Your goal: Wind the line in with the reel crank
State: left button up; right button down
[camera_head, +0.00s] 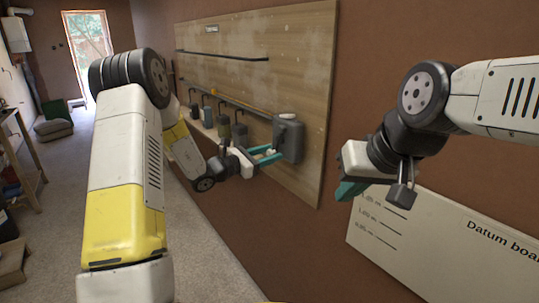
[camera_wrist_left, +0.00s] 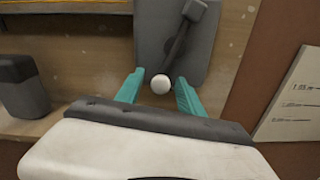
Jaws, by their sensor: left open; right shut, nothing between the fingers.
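The reel is a dark grey housing (camera_head: 289,140) on the right part of the wooden board; it also fills the top middle of the left wrist view (camera_wrist_left: 152,30). Its dark crank arm (camera_wrist_left: 180,45) slants down to a round white knob (camera_wrist_left: 160,84). My left gripper (camera_head: 272,154) is open in front of the reel. In the left wrist view its teal fingers stand either side of the knob, with gaps showing. My right gripper (camera_head: 348,190) is shut and empty, in front of the wall right of the board.
A white datum board (camera_head: 440,240) is on the wall at lower right. A wooden shelf (camera_head: 28,160) stands at far left. The carpeted floor between is mostly clear.

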aim_at(291, 142)
pick_arm(q)
grip_shut()
jog(key=shift+s+n, duration=0.1)
jog(key=shift+n, duration=0.2)
jog(key=s+d+n, duration=0.1)
jog(key=n, duration=0.3)
jog(key=s+d+n, duration=0.1)
jog(key=n, duration=0.2)
jog(key=s+n, duration=0.2)
jog(key=n, duration=0.2)
jog(key=shift+d+r+n, duration=0.3)
jog(key=shift+d+r, duration=0.05)
jog(key=shift+d, duration=0.05)
jog(key=n, duration=0.2)
jog(key=r+n, duration=0.1)
jog(key=shift+s+d+r, duration=0.1)
jog(key=shift+s+d, duration=0.2)
jog(key=shift+s, duration=0.05)
jog(key=n, duration=0.1)
jog(key=r+n, duration=0.1)
jog(key=n, duration=0.2)
jog(key=shift+s+d+r, duration=0.2)
jog(key=shift+s+r, duration=0.05)
notch_tip(291, 142, up, 2)
jog(key=n, duration=0.5)
jog(key=shift+r+n, duration=0.15)
jog(key=shift+n, duration=0.15)
